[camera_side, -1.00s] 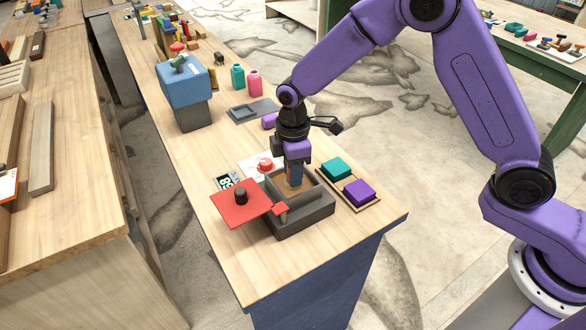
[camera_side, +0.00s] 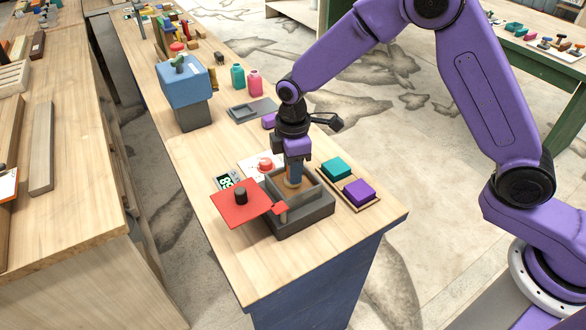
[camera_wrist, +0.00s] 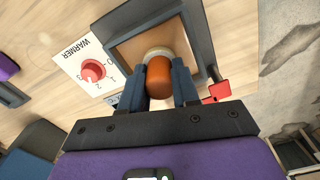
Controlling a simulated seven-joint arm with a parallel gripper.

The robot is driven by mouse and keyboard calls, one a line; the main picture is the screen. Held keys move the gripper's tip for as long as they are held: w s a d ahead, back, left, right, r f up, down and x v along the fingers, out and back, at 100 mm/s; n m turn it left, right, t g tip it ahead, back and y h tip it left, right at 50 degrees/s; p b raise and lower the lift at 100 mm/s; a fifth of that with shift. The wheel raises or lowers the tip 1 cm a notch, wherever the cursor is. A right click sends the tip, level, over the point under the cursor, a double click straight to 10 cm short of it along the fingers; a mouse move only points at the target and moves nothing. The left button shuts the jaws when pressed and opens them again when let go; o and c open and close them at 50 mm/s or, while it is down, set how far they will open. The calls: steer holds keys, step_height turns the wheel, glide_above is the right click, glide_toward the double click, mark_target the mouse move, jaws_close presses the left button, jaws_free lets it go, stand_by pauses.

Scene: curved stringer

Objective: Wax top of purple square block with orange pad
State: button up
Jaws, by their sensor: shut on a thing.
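My gripper (camera_side: 294,168) is shut on the orange pad, a rounded orange handle (camera_wrist: 159,76) with a pale disc under it in the wrist view. The orange pad (camera_side: 293,182) is held upright over the open dark grey warmer box (camera_side: 305,220), at or just above its orange-brown inside; contact cannot be told. The purple square block (camera_side: 360,191) sits on a wooden tray to the right of the box, with its top bare.
A teal block (camera_side: 336,168) shares the tray (camera_side: 372,208). The box's red lid (camera_side: 240,198) with a dark knob sticks out to its left. A red dial (camera_wrist: 93,70) on a WARMER card and a small display (camera_side: 227,181) stand behind.

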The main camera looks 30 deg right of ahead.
steer(key=shift+r, duration=3.05)
